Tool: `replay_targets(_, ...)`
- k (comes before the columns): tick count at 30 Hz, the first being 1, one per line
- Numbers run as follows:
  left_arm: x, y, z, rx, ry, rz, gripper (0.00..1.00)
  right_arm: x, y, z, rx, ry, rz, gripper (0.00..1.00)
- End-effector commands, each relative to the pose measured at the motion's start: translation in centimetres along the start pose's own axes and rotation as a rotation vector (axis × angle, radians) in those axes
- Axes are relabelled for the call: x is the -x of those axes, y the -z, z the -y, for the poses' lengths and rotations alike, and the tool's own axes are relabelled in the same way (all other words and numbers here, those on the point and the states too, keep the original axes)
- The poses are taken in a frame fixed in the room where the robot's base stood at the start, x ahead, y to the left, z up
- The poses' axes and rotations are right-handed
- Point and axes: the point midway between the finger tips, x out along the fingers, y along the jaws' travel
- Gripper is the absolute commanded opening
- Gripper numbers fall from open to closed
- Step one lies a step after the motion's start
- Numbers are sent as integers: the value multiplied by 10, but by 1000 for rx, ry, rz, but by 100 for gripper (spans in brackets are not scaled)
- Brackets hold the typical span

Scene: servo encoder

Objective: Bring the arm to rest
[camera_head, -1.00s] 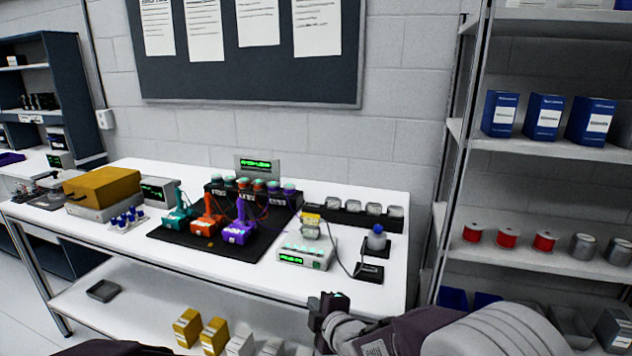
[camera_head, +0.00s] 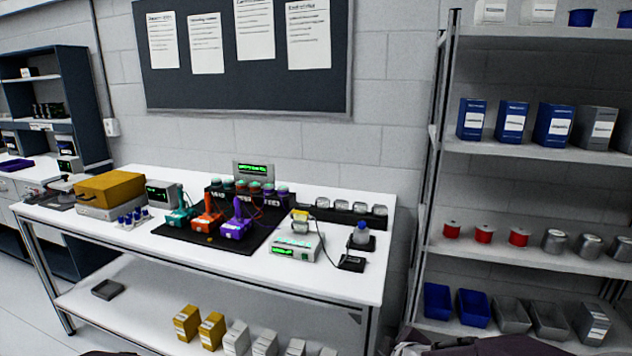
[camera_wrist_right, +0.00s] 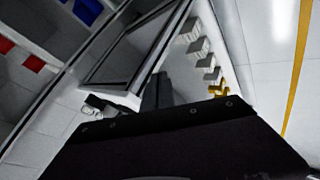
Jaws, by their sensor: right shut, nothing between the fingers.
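My right gripper (camera_wrist_right: 157,92) shows in the right wrist view as dark fingers standing up from a wide black body. It is shut and empty. A floor and the lower part of a table with boxes lie beyond it, and nothing touches the fingers. In the head view only a dark part of my right arm (camera_head: 490,346) shows at the bottom right edge; its gripper is out of that picture. My left gripper is in neither current view.
The white workbench (camera_head: 330,278) carries a yellow box (camera_head: 109,187), several coloured devices on a black mat (camera_head: 180,236) and a white instrument (camera_head: 297,247). A grey shelf rack (camera_head: 540,148) stands at the right. Boxes sit on the bench's lower shelf (camera_head: 140,300).

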Motion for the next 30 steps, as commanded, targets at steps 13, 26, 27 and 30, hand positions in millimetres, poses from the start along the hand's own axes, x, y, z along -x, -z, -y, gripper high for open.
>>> replay_targets(13,17,2,0,0,0,1,46,81,-113,117,-923,266,651,0)
replay_targets(26,139,14,-3,0,0,0,46,167,-56,53,-912,268,645,0)
replay_targets(27,141,15,-3,0,0,0,46,169,-55,51,-912,268,645,0)
replay_targets(30,140,15,-3,0,0,0,46,168,-55,52,-912,268,644,0)
